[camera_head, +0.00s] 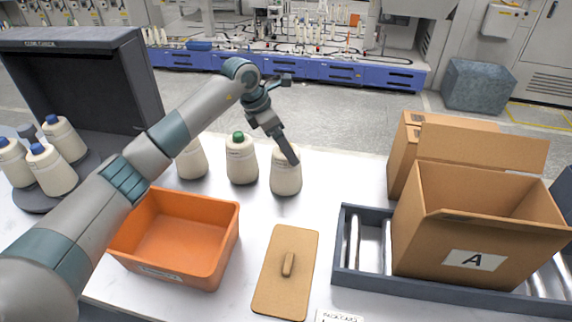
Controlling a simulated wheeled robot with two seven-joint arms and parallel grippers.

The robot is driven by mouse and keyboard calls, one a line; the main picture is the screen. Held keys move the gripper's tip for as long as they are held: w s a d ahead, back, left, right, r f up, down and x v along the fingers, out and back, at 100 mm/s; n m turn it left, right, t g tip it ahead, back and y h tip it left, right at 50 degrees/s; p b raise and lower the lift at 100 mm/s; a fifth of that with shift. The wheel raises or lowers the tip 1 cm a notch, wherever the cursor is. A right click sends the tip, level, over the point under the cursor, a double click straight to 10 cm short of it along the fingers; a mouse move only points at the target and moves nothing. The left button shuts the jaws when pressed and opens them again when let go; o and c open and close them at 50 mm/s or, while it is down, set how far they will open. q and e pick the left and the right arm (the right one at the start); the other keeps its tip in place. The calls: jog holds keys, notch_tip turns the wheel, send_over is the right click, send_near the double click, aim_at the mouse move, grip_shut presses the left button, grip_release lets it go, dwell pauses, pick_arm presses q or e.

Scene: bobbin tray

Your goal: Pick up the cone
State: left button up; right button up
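Three cream yarn cones stand in a row on the white table. The right cone (286,178) is upright, with its top hidden by my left gripper (291,157). The gripper reaches down to that cone's top from above; I cannot tell whether its fingers are around the tip or only in front of it. The middle cone (241,164) has a green tip. The left cone (191,163) is partly hidden behind my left arm. Several more cones with blue tips, such as one near the arm (52,171), stand at the left. My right gripper is out of view.
An orange bin (222,250) sits below my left arm. A flat tan lid or board (273,285) with a handle lies in front of the cones. A cardboard box marked A (430,250) stands on a roller tray at the right. A dark booth (140,85) is at the left.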

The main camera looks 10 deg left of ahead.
pick_arm(q)
jog(key=shift+d+f, duration=0.15)
jog(key=shift+f, duration=0.3)
jog(key=shift+d+f+p, duration=0.2)
jog(key=shift+f+p, duration=0.15)
jog(key=shift+p, duration=0.25)
jog(key=p+x, duration=0.2)
jog(key=x, duration=0.1)
jog(key=shift+d+f, duration=0.2)
jog(key=shift+f, duration=0.15)
jog(key=shift+w+f, duration=0.1)
jog(key=shift+f, duration=0.2)
jog(key=shift+c, duration=0.7)
jog(key=c, duration=1.2)
jog(key=shift+r, duration=0.2)
jog(key=shift+c, duration=0.2)
